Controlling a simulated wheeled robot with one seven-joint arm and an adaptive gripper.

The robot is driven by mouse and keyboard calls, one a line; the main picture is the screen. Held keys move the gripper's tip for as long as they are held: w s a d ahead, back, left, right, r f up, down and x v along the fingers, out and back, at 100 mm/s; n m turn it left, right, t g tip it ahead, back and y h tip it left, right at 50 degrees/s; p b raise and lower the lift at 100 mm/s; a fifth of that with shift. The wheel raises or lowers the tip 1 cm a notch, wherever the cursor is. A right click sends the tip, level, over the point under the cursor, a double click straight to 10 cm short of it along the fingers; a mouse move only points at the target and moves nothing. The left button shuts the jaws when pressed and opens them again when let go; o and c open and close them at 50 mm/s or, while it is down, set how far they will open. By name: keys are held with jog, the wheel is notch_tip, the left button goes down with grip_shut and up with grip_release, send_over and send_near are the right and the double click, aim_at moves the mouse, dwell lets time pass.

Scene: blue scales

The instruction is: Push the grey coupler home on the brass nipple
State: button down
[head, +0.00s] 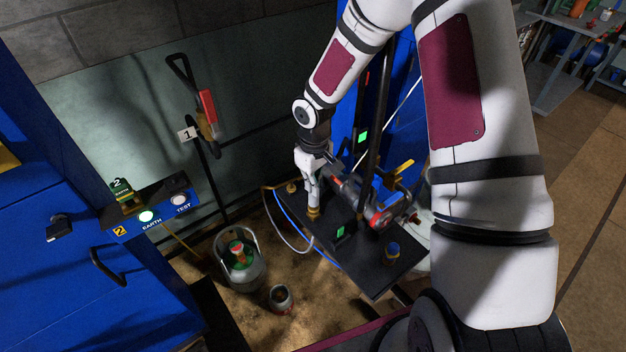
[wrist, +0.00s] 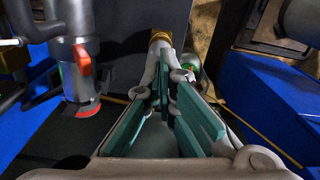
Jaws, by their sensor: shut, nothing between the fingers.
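My gripper (head: 312,205) points down over the black bench plate (head: 375,265). In the wrist view my gripper's teal-padded fingers (wrist: 172,85) are closed together with nothing held between them. A brass-coloured fitting (head: 314,214) sits just below the fingertips; it also shows in the wrist view (wrist: 160,36), just beyond the tips. I cannot tell whether the fingers touch it. I cannot make out the grey coupler for certain; the fingers may hide it. Another small brass fitting (head: 291,187) stands at the plate's back left corner.
A grey cylinder with red parts (head: 348,190) lies close right of my gripper and shows in the wrist view (wrist: 82,75). A pale hose and a blue hose (head: 291,222) run left of the plate. A grey gas bottle (head: 240,268) and a small can (head: 281,298) stand on the floor.

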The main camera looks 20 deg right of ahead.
jog(key=shift+f, duration=0.65)
dwell(0.4)
jog(key=shift+r+p, duration=0.55)
jog(key=shift+r, duration=1.5)
notch_tip(320, 180, up, 11)
